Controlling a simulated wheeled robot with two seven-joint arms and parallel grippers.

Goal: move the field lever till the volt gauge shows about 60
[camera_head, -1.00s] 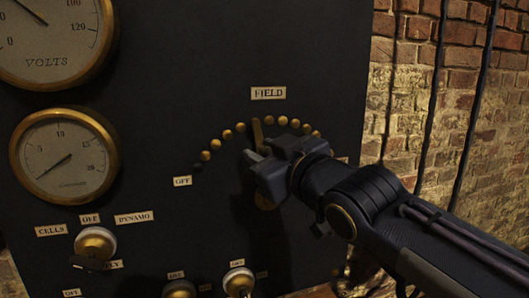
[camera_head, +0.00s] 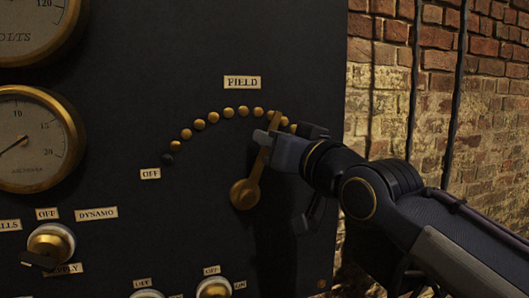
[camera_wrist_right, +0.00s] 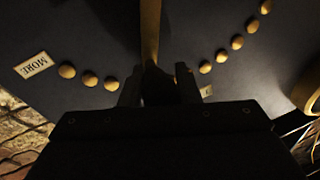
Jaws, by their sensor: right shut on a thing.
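The brass field lever (camera_head: 256,172) pivots on the dark panel below the FIELD label (camera_head: 242,82) and leans up to the right, its tip near the right part of the arc of brass studs (camera_head: 228,112). My right gripper (camera_head: 273,144) is shut on the lever's upper part. The right wrist view shows the lever (camera_wrist_right: 150,35) between the gripper's fingers (camera_wrist_right: 158,90). The volt gauge (camera_head: 42,55) is cut off at the top left; its needle is out of view, so its reading cannot be told. My left gripper is not in view.
A second brass-rimmed gauge (camera_head: 72,135) sits below the volt gauge. A selector knob (camera_head: 50,243) and round switches (camera_head: 213,288) are lower on the panel. A brick wall (camera_head: 430,120) with dark vertical pipes stands right of the panel. A MORE label (camera_wrist_right: 33,65) shows in the wrist view.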

